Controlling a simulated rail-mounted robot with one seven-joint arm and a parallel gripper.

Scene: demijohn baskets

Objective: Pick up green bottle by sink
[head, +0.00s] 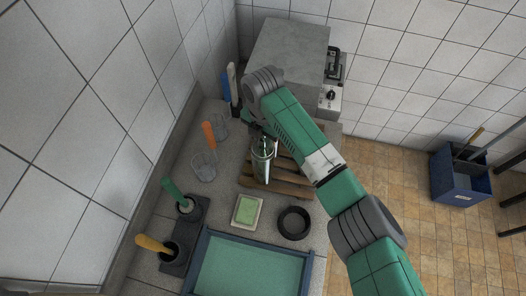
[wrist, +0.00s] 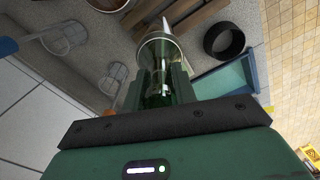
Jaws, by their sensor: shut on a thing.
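The green bottle (head: 262,166) is glassy and dark green, over the left part of a wooden slatted rack (head: 285,182) on the counter. My gripper (head: 266,139) is shut on the bottle's upper end. In the wrist view the bottle (wrist: 166,48) lies between the two green fingers of my gripper (wrist: 163,82). Whether the bottle touches the rack cannot be told. The sink (head: 202,246), a blue-rimmed basin with a green inside, is at the front of the counter.
A black ring (head: 293,222) and a soap dish (head: 237,219) lie between rack and sink. Brushes with green (head: 173,192) and yellow (head: 152,244) handles stand at left. A grey box-shaped appliance (head: 288,45) stands behind. A blue bin (head: 460,185) is on the floor at right.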

